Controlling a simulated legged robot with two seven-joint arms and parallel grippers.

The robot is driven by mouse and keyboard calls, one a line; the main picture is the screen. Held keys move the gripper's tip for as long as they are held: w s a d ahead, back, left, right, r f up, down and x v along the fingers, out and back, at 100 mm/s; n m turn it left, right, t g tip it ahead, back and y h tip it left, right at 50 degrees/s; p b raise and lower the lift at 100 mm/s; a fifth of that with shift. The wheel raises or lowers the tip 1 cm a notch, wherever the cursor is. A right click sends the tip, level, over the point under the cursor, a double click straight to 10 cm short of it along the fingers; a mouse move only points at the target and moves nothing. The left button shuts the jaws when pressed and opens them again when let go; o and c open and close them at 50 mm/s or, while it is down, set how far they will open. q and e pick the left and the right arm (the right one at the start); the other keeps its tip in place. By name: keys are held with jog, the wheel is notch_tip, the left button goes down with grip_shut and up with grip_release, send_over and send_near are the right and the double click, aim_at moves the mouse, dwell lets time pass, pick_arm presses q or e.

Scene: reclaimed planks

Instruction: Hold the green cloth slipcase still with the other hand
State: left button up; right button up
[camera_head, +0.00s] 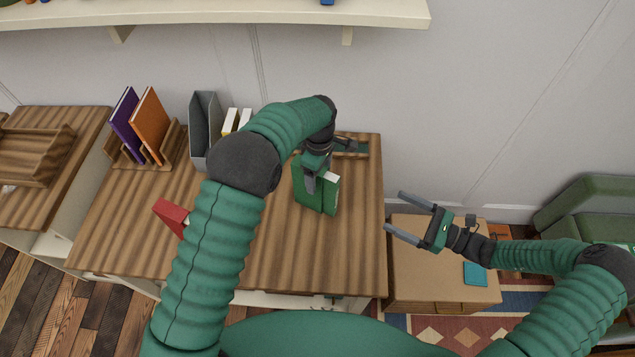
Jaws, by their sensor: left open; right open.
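The green cloth slipcase (312,196) stands upright on the striped wooden desk, with pale page edges of something inside showing on its right side. My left gripper (311,180) is over the top of the slipcase, its fingers pointing down at it. It is open; the far finger is hidden, and I cannot tell whether it touches the slipcase.
A red book (171,216) leans on the desk (290,250), partly behind my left arm. A wooden rack (127,149) holds a purple and an orange book beside a grey file holder (205,130). A small tray (352,148) lies behind the slipcase.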

pick_arm(q)
notch_tip(320, 180, up, 2)
jog(key=shift+s+r+p, duration=0.1)
jog(key=shift+p, duration=0.2)
pick_arm(e)
jog(key=shift+s+r, duration=0.15)
jog(key=shift+r, duration=0.6)
pick_arm(q)
jog(key=o, duration=0.3)
jog(key=shift+f, duration=0.25)
jog(key=shift+o, duration=1.3)
jog(key=shift+r, duration=0.1)
